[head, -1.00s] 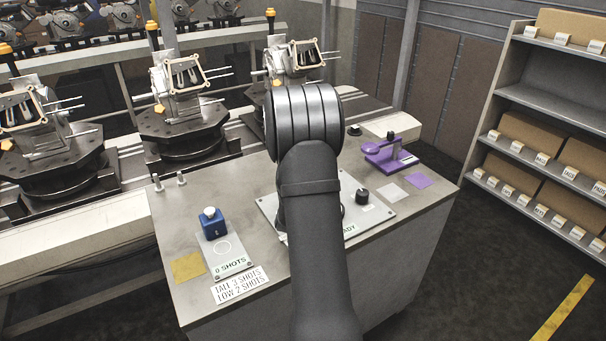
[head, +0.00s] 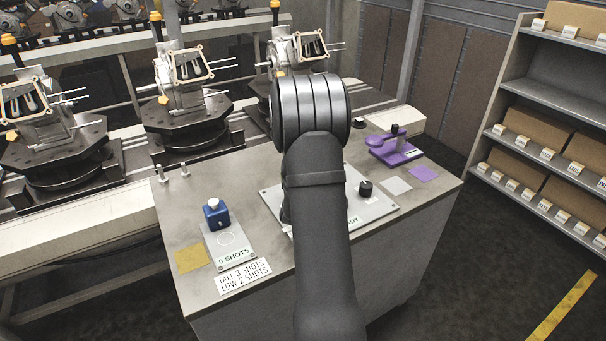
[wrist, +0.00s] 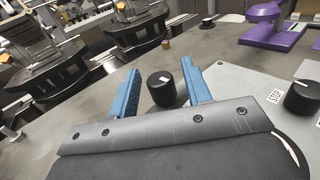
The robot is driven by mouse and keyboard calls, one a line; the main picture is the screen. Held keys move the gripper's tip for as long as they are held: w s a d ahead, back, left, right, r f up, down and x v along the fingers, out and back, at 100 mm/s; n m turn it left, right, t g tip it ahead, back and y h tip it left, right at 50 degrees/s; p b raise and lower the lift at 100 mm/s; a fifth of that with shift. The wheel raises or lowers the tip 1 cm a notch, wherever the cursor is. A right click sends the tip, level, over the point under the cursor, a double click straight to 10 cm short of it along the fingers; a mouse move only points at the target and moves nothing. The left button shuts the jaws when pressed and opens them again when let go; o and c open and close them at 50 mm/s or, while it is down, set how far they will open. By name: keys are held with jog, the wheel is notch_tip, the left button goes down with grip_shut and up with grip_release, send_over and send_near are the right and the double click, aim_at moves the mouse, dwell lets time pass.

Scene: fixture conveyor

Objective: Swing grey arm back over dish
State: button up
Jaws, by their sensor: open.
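My gripper (wrist: 159,66) shows in the wrist view with its two blue fingers apart. A short black cylinder (wrist: 162,88) with a white mark on top appears between the fingers, with space on both sides; I cannot tell its depth relative to the fingertips. In the head view, my own arm hides the gripper and this cylinder. I cannot clearly make out a grey arm or a dish in either view.
A black knob (head: 365,188) stands on the panel, right of my gripper in the wrist view (wrist: 302,97). A purple stand (head: 397,152) is at the bench's back right. Engine fixtures (head: 187,120) line the conveyor behind.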

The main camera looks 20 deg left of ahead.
jog(key=s+d, duration=0.2)
jog(key=s, duration=1.5)
jog(key=shift+d, duration=0.2)
jog(key=shift+c, duration=0.5)
